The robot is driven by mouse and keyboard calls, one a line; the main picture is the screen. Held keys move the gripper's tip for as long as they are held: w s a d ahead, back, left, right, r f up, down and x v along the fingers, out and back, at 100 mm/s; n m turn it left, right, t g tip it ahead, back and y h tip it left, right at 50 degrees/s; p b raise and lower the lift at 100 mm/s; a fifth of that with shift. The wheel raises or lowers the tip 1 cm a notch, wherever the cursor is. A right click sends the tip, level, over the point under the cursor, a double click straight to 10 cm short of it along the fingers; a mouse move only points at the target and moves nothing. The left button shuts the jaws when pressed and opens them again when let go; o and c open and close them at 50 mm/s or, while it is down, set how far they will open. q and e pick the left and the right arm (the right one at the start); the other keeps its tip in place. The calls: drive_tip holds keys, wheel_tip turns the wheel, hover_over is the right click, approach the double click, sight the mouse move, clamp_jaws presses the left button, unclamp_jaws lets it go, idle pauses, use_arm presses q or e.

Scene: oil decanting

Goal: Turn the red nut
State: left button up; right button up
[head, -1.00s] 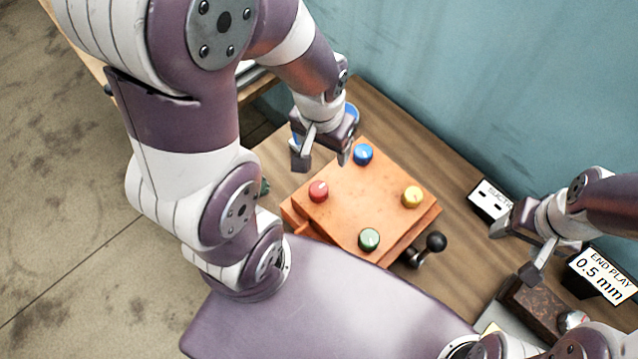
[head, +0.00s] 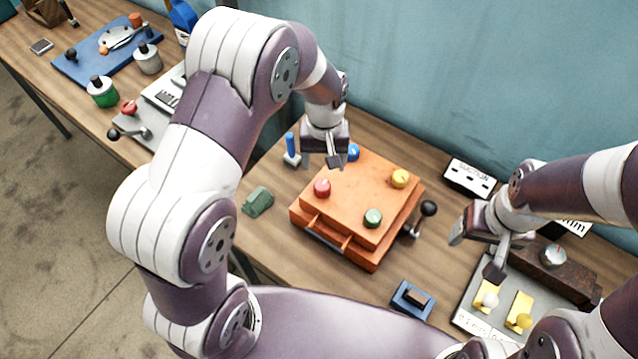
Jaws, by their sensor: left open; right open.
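The red nut (head: 322,188) sits on the left corner of an orange block (head: 362,205) on the table. A blue nut (head: 353,152), a yellow nut (head: 400,178) and a green nut (head: 373,218) sit at its other corners. I see no contact with the red nut. My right gripper (head: 471,258) is open and empty at the right, apart from the block.
A black-knobbed lever (head: 428,208) sticks out at the block's right. A green object (head: 257,201) and a blue-handled piece (head: 291,150) stand to its left. A dark blue holder (head: 412,299) lies in front. A grey tray (head: 470,318) lies below my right gripper. The SUCTION sign (head: 470,176) stands behind.

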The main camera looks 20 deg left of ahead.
sight(322, 184)
use_arm(q)
drive_tip(key=f, duration=0.2)
drive_tip(key=f+p, duration=0.1)
drive_tip(key=f, duration=0.2)
drive_tip(key=s+f+p, duration=0.1)
drive_tip(key=f, duration=0.2)
drive_tip(key=shift+a, duration=0.15)
drive_tip(key=shift+w+f, duration=0.4)
drive_tip(key=shift+f, duration=0.1)
drive_tip(key=shift+s+r, duration=0.1)
drive_tip(key=shift+s, duration=0.05)
drive_tip(key=c, duration=1.1)
